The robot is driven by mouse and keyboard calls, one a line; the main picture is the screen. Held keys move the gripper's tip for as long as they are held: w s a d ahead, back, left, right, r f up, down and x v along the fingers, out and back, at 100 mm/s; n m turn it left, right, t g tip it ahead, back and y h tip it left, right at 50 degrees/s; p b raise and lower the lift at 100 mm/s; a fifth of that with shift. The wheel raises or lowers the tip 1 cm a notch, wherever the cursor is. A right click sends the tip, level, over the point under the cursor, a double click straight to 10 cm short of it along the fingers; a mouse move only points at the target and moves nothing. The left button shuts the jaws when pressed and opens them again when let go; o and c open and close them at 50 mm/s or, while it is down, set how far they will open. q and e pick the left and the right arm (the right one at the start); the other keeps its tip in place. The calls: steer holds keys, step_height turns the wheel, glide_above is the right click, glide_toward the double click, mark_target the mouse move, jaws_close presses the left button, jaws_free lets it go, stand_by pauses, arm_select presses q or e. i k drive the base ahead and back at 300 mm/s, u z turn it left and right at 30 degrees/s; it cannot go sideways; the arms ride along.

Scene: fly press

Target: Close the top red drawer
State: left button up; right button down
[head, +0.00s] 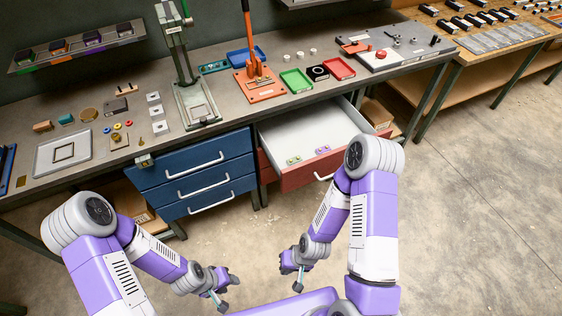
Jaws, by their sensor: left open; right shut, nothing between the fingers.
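The top red drawer (301,178) is pulled well out from under the bench, right of the blue drawers. Its white inside shows, with small green and purple pieces (322,150) lying near the front. My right arm covers part of its red front and handle. My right gripper (298,286) is shut and empty, low over the floor and apart from the drawer. My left gripper (222,300) is open and empty, lower and to the left, also apart from the drawer.
A closed blue drawer unit (195,172) with several handles stands left of the red drawer. The workbench (225,75) above carries presses, trays and small parts. The floor (460,200) to the right is clear. A wooden table (515,55) stands at the back right.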

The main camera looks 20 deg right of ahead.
mark_target(334, 122)
steer(key=z, duration=0.25)
steer(key=i, duration=1)
steer(key=z, duration=0.65)
